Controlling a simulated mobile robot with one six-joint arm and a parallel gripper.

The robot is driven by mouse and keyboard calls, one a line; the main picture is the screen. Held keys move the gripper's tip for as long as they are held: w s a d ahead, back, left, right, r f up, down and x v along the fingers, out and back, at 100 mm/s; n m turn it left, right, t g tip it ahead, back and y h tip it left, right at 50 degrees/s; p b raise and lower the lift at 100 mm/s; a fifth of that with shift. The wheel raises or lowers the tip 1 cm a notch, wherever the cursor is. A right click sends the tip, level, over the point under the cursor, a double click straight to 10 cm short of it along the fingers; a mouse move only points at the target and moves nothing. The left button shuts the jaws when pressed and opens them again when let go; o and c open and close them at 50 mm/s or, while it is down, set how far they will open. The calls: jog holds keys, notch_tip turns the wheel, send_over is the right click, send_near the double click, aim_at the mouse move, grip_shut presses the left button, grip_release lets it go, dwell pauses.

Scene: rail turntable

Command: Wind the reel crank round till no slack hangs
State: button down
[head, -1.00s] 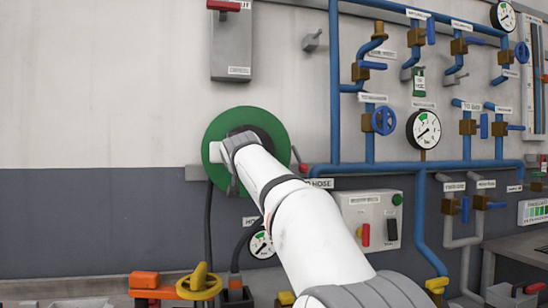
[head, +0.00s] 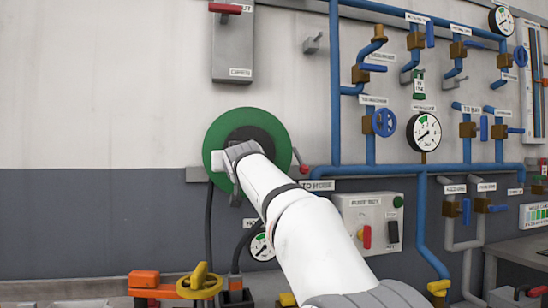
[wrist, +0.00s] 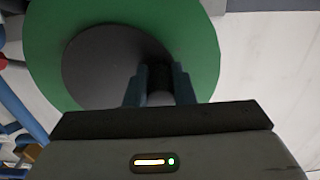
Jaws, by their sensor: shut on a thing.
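The reel is a green disc (head: 229,122) with a dark hub (head: 250,134), mounted on the wall left of the blue pipes. In the wrist view the green disc (wrist: 45,45) and grey hub (wrist: 100,55) fill the upper part. My gripper (wrist: 159,82) is shut on the dark crank handle (wrist: 159,97), near the hub's lower edge. In the head view my arm covers the handle and the disc's lower part. A dark hose (head: 209,215) hangs down from the reel's lower left; how slack it is I cannot tell.
A grey box with a red lever (head: 232,50) is above the reel. Blue pipes (head: 335,90) with valves and gauges stand to the right. A switch panel (head: 368,222) is right of my arm.

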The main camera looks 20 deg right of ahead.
jog(key=shift+d+f, duration=0.25)
jog(key=shift+d+f, duration=0.4)
jog(key=shift+f, duration=0.1)
jog(key=shift+d, duration=0.1)
dwell(0.3)
